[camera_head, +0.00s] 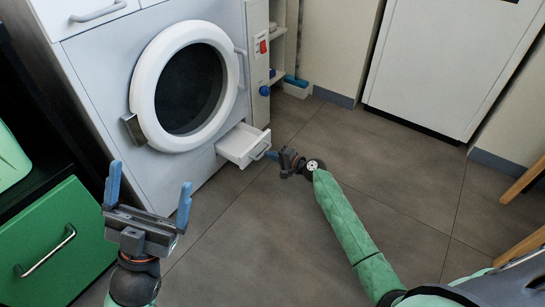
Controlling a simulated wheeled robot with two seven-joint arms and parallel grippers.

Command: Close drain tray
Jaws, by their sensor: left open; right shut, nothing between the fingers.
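The drain tray (243,145) is a small white drawer at the bottom right of the white washing machine (113,78). It stands out from the machine's front. My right gripper (270,154) is shut and empty, with its blue fingertips at the tray's front right end. I cannot tell whether they touch it. My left gripper (148,196) is open and empty at the lower left, in front of the machine and well apart from the tray. The round door (143,82) of the machine is shut.
A green drawer front (70,235) with a metal handle stands at the left. A narrow shelf unit (258,60) with red and blue knobs stands right of the machine. A white cabinet (440,60) is at the back right. The tiled floor (250,240) in the middle is clear.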

